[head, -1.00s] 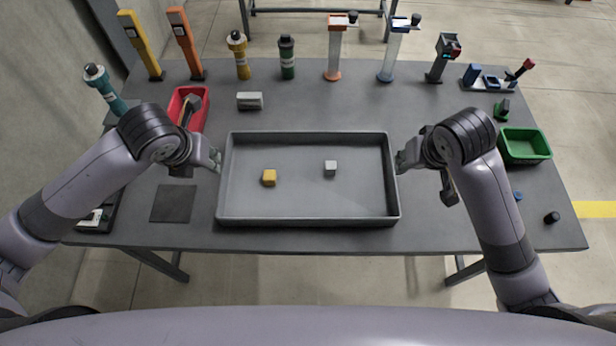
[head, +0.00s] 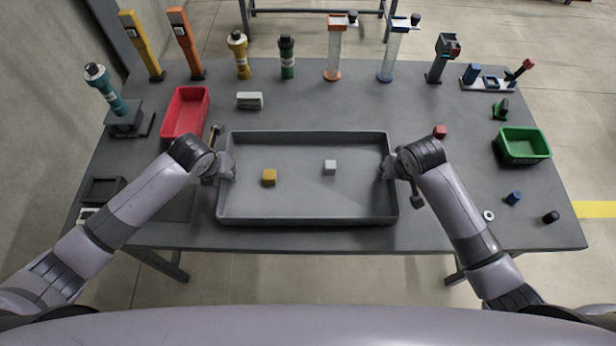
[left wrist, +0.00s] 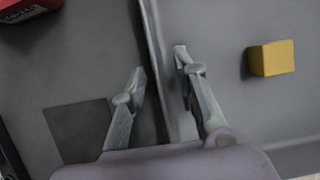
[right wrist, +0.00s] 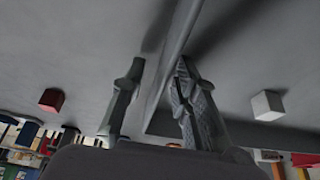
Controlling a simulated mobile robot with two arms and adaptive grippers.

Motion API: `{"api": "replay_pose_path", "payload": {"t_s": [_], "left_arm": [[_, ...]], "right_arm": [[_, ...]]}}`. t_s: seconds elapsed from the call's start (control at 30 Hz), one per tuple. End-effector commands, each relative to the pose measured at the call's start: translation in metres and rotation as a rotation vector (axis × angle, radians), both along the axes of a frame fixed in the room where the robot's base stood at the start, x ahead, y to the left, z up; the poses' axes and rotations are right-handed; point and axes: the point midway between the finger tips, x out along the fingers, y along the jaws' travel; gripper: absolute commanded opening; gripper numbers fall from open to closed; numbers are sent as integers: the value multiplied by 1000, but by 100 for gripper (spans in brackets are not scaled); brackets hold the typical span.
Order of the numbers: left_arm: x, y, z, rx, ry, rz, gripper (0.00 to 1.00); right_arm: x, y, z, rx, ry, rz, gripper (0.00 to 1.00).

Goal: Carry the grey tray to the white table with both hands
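The grey tray (head: 308,219) lies flat on the dark grey worktable, with a yellow cube (head: 269,177) and a light grey cube (head: 330,167) inside. My left gripper (head: 226,168) is at the tray's left wall. In the left wrist view its open fingers (left wrist: 160,62) stand on either side of that wall, with gaps showing. My right gripper (head: 387,170) is at the right wall. In the right wrist view its open fingers (right wrist: 160,63) likewise straddle the wall. I cannot make out a white table in any view.
A red bin (head: 185,112) stands left behind the tray and a green bin (head: 524,146) to the right. Several bottles and stands line the table's back edge. A red cube (head: 440,131) lies near my right arm. Dark frame legs (head: 318,11) show beyond the table.

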Motion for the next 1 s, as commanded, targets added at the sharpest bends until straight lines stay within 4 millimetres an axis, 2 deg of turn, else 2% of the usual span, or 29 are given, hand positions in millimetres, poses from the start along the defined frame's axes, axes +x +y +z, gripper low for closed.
{"api": "replay_pose_path", "payload": {"t_s": [0.27, 0.67, 1.0], "left_arm": [[0, 0, -1, 0, 0, 0, 27], [0, 0, 0, 0, 0, 0, 0], [0, 0, 0, 0, 0, 0, 0]], "right_arm": [[0, 0, 0, 0, 0, 0, 27], [0, 0, 0, 0, 0, 0, 0], [0, 0, 0, 0, 0, 0, 0]]}}
